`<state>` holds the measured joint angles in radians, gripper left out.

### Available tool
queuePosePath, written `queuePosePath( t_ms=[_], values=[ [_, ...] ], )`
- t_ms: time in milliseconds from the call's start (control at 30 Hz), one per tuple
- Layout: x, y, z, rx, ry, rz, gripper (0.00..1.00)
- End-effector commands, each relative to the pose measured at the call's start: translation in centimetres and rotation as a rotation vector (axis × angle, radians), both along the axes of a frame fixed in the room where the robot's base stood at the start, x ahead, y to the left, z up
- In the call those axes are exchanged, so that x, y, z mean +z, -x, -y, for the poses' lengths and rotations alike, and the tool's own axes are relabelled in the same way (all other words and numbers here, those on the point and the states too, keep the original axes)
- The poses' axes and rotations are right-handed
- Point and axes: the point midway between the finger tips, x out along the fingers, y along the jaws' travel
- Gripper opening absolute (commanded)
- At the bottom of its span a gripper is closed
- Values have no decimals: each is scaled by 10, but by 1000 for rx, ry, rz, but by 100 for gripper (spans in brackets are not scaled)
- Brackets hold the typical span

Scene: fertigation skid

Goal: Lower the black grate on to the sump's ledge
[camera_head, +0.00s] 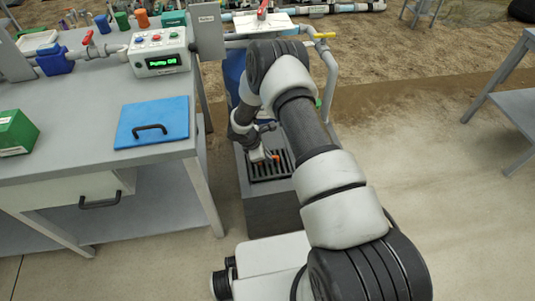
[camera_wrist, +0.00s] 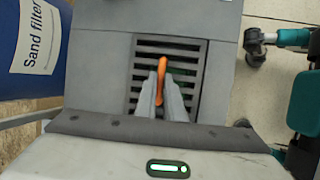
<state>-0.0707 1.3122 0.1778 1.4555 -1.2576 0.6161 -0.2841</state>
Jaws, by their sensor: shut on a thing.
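The black grate (camera_head: 284,172) is a dark slatted panel over the opening in the top of the grey sump (camera_head: 272,210). In the wrist view the grate (camera_wrist: 187,44) lines up roughly square with the opening in the sump's top (camera_wrist: 100,50). An orange handle (camera_wrist: 162,68) stands at the grate's middle. My gripper (camera_wrist: 161,88) is shut on this handle from above; it also shows in the head view (camera_head: 265,158). My fingers and wrist hide the near part of the grate. I cannot tell whether its edges touch the ledge, which is hidden.
A blue sand filter (camera_wrist: 38,40) stands close to the sump. A grey bench (camera_head: 75,90) at left holds a blue lid (camera_head: 152,122), a control box (camera_head: 160,52) and a green box (camera_head: 16,133). Pipework (camera_head: 328,75) runs behind my arm.

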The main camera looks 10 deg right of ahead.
Motion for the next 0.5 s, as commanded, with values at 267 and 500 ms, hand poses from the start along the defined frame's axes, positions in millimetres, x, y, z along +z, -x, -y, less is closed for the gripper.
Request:
queuePosePath(
  t_ms=[267, 500],
  values=[
    [-32, 0, 1, -1, 0, -1, 0],
    [-55, 0, 0, -1, 1, 1, 0]
  ],
)
